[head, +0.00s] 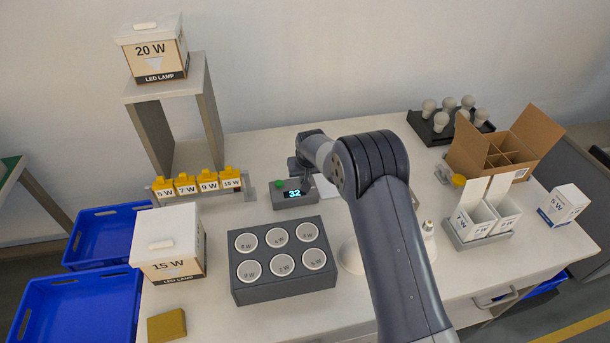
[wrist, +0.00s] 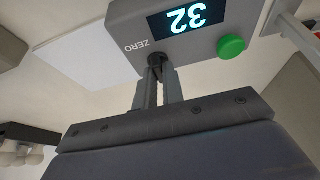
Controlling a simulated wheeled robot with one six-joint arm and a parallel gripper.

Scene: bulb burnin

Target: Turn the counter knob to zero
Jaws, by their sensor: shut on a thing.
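The counter (head: 289,196) is a small grey box on the table with a lit display (wrist: 182,17) that reads 32. A green button (wrist: 231,47) is on it; the button also shows in the head view (head: 279,183). In the head view my arm hides the knob and the fingertips.
A grey block with several round labelled sockets (head: 278,300) stands in front of the counter. A rail of yellow-topped boxes (head: 160,193) is to its left. A white 15 W box (head: 150,222), an open cardboard box (head: 533,130) and a bulb tray (head: 420,126) also stand on the table.

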